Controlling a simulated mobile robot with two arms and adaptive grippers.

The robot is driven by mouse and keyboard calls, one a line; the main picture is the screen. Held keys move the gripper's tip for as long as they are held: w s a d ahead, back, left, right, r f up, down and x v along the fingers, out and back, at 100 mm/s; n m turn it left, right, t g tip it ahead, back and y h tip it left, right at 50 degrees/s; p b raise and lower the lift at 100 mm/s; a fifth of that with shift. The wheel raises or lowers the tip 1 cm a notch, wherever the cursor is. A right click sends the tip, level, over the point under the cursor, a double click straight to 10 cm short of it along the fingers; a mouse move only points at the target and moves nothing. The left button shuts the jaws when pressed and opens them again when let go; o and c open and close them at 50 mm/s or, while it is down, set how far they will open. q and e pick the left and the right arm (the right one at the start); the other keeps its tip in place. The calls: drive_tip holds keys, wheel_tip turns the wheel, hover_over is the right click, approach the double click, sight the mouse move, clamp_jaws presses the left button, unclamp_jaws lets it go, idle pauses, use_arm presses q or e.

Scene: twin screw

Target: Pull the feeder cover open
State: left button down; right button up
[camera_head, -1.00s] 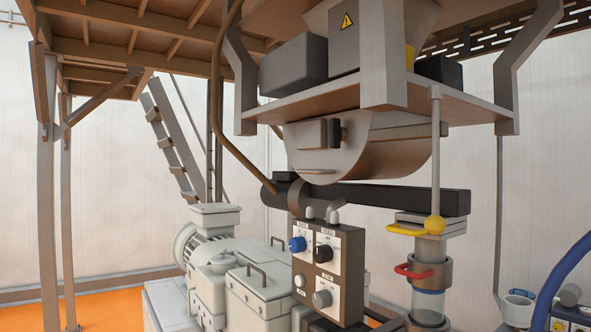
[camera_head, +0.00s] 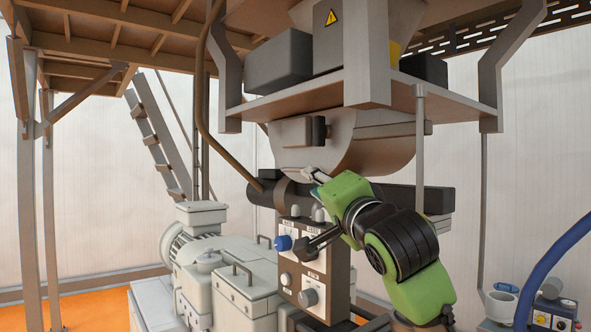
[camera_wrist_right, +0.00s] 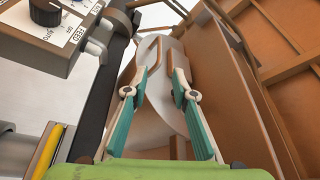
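The feeder cover (camera_head: 365,147) is a pale, curved, drum-shaped panel under the raised platform. A dark block-like handle (camera_head: 312,131) stands out from its front. My right gripper (camera_head: 308,174) is just below the cover and handle, its arm coming up from the lower right. In the right wrist view the gripper (camera_wrist_right: 164,50) has two teal-padded fingers spread apart with nothing held between them. The pale cover (camera_wrist_right: 165,112) shows behind and between the fingers, and a brown bar, perhaps the handle (camera_wrist_right: 150,55), is near the left fingertip; contact cannot be told. My left gripper is out of view.
A control panel (camera_head: 318,263) with knobs stands below the gripper, partly behind my arm. A dark horizontal barrel (camera_head: 264,192) runs behind my arm. The platform (camera_head: 268,107) hangs above the cover. Pale machinery (camera_head: 243,297) fills the lower left.

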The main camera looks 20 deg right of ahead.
sight(299, 171)
drive_tip(key=p+x, duration=0.5)
drive_tip(key=x, duration=0.6)
drive_tip(key=shift+w+r+p, duration=0.1)
drive_tip(key=shift+w+p, duration=0.1)
drive_tip(key=shift+p, duration=0.15)
drive_tip(key=shift+w, duration=0.7)
clamp_jaws()
